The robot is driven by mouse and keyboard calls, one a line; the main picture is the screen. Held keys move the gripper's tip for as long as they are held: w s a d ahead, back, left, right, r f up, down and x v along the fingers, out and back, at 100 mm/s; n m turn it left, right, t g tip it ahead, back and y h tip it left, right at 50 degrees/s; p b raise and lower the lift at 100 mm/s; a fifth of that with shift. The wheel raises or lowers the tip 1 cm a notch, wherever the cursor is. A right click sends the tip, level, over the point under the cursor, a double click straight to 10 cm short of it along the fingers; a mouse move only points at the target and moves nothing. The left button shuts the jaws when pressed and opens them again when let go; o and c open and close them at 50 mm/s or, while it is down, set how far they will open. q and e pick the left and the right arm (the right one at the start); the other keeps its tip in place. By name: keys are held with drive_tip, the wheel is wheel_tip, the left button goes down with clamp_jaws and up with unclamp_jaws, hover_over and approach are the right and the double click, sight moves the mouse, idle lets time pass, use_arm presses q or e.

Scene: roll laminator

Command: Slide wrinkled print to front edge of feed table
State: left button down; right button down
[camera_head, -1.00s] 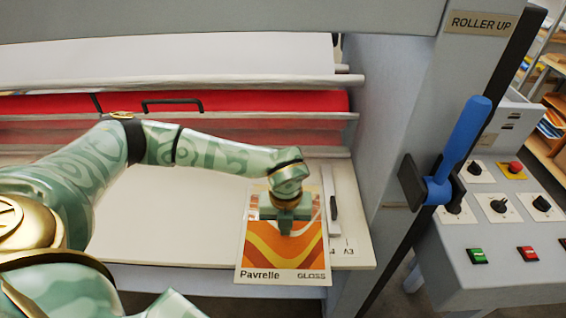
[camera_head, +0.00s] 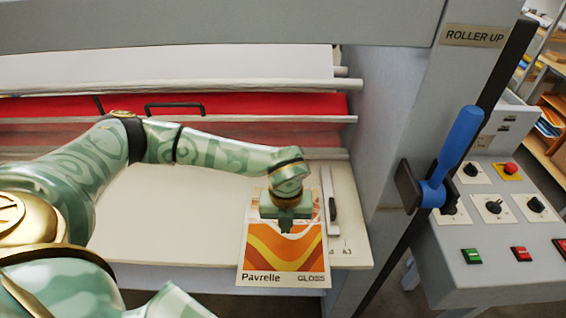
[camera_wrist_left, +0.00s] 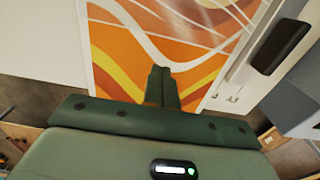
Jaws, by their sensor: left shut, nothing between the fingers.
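The print (camera_head: 285,250) is a sheet with orange, yellow and white waves, labelled "Pavrelle" and "GLOSS". It lies at the right part of the cream feed table (camera_head: 160,220), with its lettered end hanging past the table's front edge. My left gripper (camera_head: 286,226) is shut, with nothing between its fingers, over the print's upper half. In the left wrist view the closed fingers (camera_wrist_left: 162,88) point down at the print (camera_wrist_left: 120,60); whether they touch it I cannot tell. The gripper hides part of the print. My right gripper is not in view.
A guide with a dark slider (camera_head: 332,208) runs along the print's right side, near size marks. The red bar (camera_head: 220,103) and rollers lie behind. A blue lever (camera_head: 458,145) and a control panel (camera_head: 500,225) stand at the right. The table's left part is clear.

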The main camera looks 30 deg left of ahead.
use_arm(q)
wheel_tip(320, 180, up, 5)
drive_tip(key=p, duration=0.4)
idle(0.4)
drive_tip(key=shift+f, duration=0.1)
